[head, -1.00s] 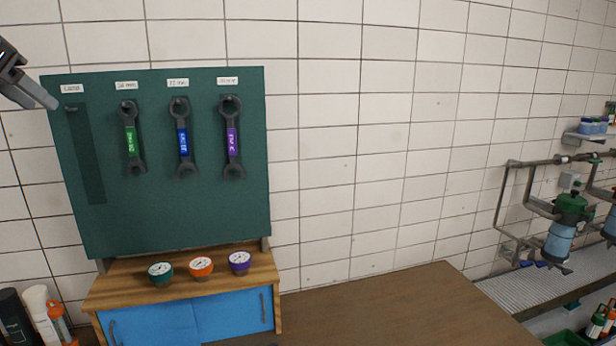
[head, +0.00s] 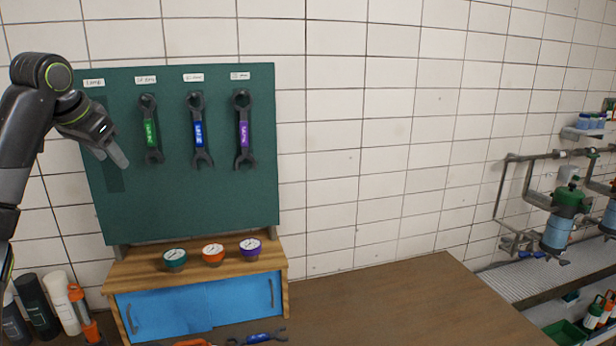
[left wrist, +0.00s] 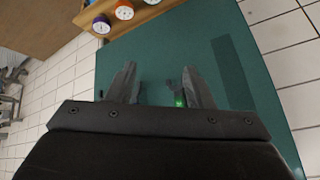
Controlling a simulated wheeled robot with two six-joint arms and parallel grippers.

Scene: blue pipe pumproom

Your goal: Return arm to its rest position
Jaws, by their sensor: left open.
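My left arm comes in from the left in the head view. Its gripper (head: 112,160) is open and empty, in front of the left part of the green tool board (head: 200,215). In the left wrist view the two fingers (left wrist: 158,88) are spread apart before the board (left wrist: 185,45). Three wrenches hang on the board: green-labelled (head: 151,133), blue-labelled (head: 198,133) and purple-labelled (head: 243,133). The green-labelled wrench (left wrist: 180,101) shows partly between the fingers in the wrist view. The leftmost slot has a dark outline and no tool. My right gripper is not in view.
A wooden shelf with three gauges (head: 213,254) and blue doors (head: 200,305) stands below the board. A blue-labelled wrench (head: 262,338) lies on the brown bench (head: 390,300). Bottles (head: 60,300) stand at the lower left. Pipes (head: 510,190) run at the right. The bench's middle is clear.

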